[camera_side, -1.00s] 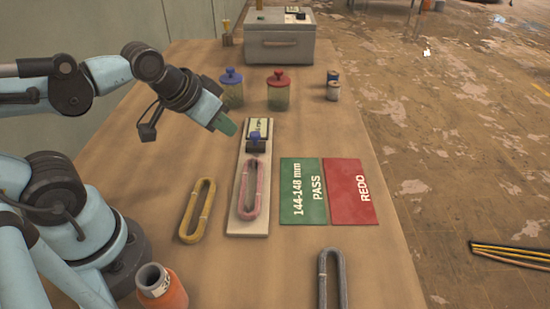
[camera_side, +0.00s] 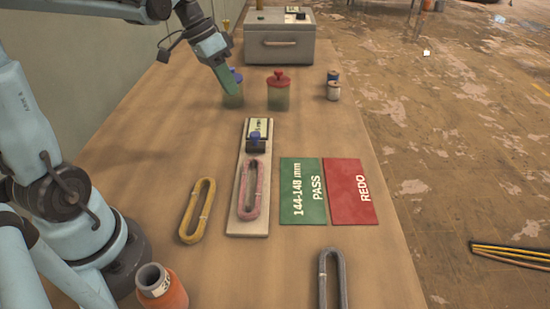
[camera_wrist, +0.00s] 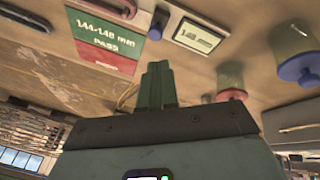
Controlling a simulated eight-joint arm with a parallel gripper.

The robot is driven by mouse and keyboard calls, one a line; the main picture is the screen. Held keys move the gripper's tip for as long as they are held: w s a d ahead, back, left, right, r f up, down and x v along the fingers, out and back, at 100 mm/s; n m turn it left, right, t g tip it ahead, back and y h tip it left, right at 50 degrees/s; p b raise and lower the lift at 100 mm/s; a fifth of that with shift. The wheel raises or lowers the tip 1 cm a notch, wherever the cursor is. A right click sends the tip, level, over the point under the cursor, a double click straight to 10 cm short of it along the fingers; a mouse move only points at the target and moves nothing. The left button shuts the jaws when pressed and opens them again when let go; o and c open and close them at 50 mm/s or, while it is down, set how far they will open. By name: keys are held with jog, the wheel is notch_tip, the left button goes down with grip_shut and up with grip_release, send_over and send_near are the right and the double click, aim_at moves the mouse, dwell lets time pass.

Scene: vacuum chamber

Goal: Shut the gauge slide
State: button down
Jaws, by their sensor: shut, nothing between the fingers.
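The gauge (camera_side: 238,205) is a pale long board on the bench with a small display (camera_side: 258,128) at its far end. Its slide (camera_side: 256,148) is a dark block with a blue knob, close below the display. A pink loop (camera_side: 249,190) lies along the board on the near side of the slide. My gripper (camera_side: 234,92) is shut and empty, with green fingers. It is in the air beyond the gauge's far end, in front of the blue-lidded jar in the side view. The wrist view shows the shut fingers (camera_wrist: 157,84) and the display (camera_wrist: 197,35).
A blue-lidded jar (camera_side: 231,98) is partly hidden behind my fingers. A red-lidded jar (camera_side: 278,93) and a grey box (camera_side: 280,46) stand farther back. Green PASS (camera_side: 303,205) and red REDO (camera_side: 351,205) mats lie right of the gauge, a yellow loop (camera_side: 186,222) left.

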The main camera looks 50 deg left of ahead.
aim_at(246, 152)
jog(key=w+a+f+m+h, duration=0.2)
jog(key=a+h, duration=0.1)
jog(key=a, duration=0.5)
jog(key=x, duration=0.9)
jog(key=shift+d+f, duration=0.2)
jog(key=shift+d, duration=0.05)
jog(key=d, duration=0.2)
jog(key=d+f, duration=0.1)
jog(key=shift+s, duration=0.4)
jog(key=shift+s+d, duration=0.15)
jog(key=shift+d, duration=0.35)
jog(key=shift+d, duration=0.1)
jog(key=shift+s+d, duration=1.15)
jog(key=shift+s, duration=0.1)
